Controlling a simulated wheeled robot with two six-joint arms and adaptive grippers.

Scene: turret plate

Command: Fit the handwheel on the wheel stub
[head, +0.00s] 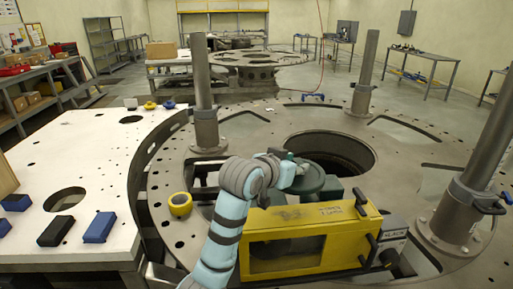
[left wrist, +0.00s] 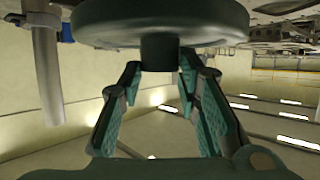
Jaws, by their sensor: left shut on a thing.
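The dark green handwheel (left wrist: 160,18) fills the top of the left wrist view as a wide round disc with a short dark hub (left wrist: 160,52) under it. My left gripper (left wrist: 160,72) has its two fingers on either side of this hub and is shut on it. In the head view the handwheel (head: 310,180) is a dark green round shape behind the yellow housing, partly covered by my left gripper (head: 292,170) and light-blue arm. I cannot make out the wheel stub; it may be hidden there. My right gripper is not in view.
The yellow housing (head: 310,222) with a window and black handles stands in front on the big round turret plate (head: 420,140). Upright grey posts (head: 205,105) rise from the plate. A yellow tape roll (head: 180,204) lies left, and blue blocks (head: 99,227) lie on the white table (head: 70,165).

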